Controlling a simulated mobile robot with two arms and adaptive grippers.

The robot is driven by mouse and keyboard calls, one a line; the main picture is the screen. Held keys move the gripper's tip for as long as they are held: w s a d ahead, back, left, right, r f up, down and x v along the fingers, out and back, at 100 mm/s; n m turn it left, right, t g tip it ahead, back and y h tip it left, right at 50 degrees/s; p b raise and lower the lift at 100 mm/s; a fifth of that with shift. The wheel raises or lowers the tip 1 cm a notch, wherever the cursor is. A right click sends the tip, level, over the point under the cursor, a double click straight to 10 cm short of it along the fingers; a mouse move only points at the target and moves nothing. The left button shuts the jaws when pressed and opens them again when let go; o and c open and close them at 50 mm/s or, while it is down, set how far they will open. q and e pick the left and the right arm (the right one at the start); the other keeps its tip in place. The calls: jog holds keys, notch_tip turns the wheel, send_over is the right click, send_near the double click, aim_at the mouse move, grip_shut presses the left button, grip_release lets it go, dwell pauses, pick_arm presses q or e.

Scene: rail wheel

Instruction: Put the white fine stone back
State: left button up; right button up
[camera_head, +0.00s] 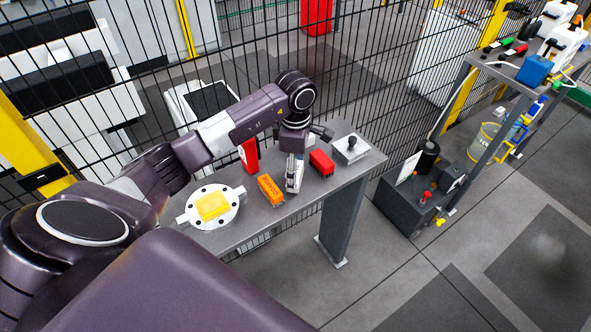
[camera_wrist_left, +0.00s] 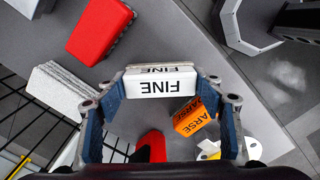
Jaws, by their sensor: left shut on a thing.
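The white fine stone (camera_wrist_left: 155,84), marked FINE, is between the fingers of my left gripper (camera_wrist_left: 160,92) in the left wrist view. The gripper is shut on it. In the head view my left gripper (camera_head: 293,163) points down over the grey table, with the white stone (camera_head: 294,178) at its fingertips. The stone is between the orange coarse stone (camera_head: 270,190) and a red block (camera_head: 321,163). I cannot tell whether it touches the table. The orange stone (camera_wrist_left: 188,118) also shows in the left wrist view. My right gripper is not in view.
A round white plate (camera_head: 192,214) bearing a yellow block (camera_head: 212,206) is at the table's left. A red upright item (camera_head: 250,155) stands behind the orange stone. A metal fixture with a black knob (camera_head: 350,148) is at the right end. A wire fence runs behind the table.

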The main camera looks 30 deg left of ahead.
pick_arm(q)
jog(key=shift+f, duration=0.25)
jog(key=shift+f, duration=0.1)
jog(key=o, duration=0.7)
jog(key=shift+f, duration=0.1)
jog(key=shift+c, duration=0.2)
jog(key=o, duration=0.4)
jog(key=shift+o, duration=0.2)
